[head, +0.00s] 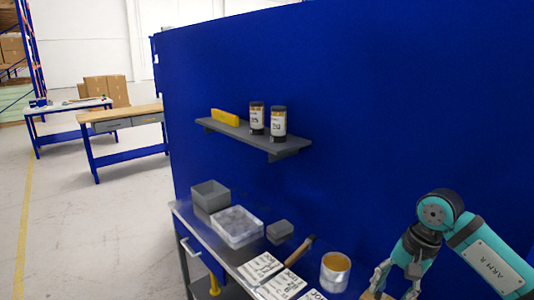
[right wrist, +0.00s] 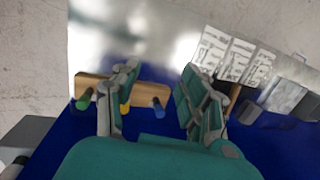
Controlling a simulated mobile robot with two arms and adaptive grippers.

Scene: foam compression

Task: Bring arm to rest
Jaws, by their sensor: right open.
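My right arm (head: 485,262), teal and marked "ARM R", comes in from the right in the head view. Its gripper (head: 395,286) points down over the right end of the metal workbench, right of an open can (head: 335,270). In the right wrist view the gripper (right wrist: 160,82) has its two fingers well apart, with nothing held between them. A wooden block with green, yellow and blue pegs (right wrist: 150,97) lies beyond the fingers, partly hidden by them. My left gripper is in neither view.
White labelled cards (head: 262,268), a wooden-handled tool (head: 300,250), a grey block (head: 280,230), a clear box (head: 237,226) and a grey bin (head: 210,195) occupy the bench. A blue wall (head: 400,90) behind carries a shelf (head: 262,139) with two jars.

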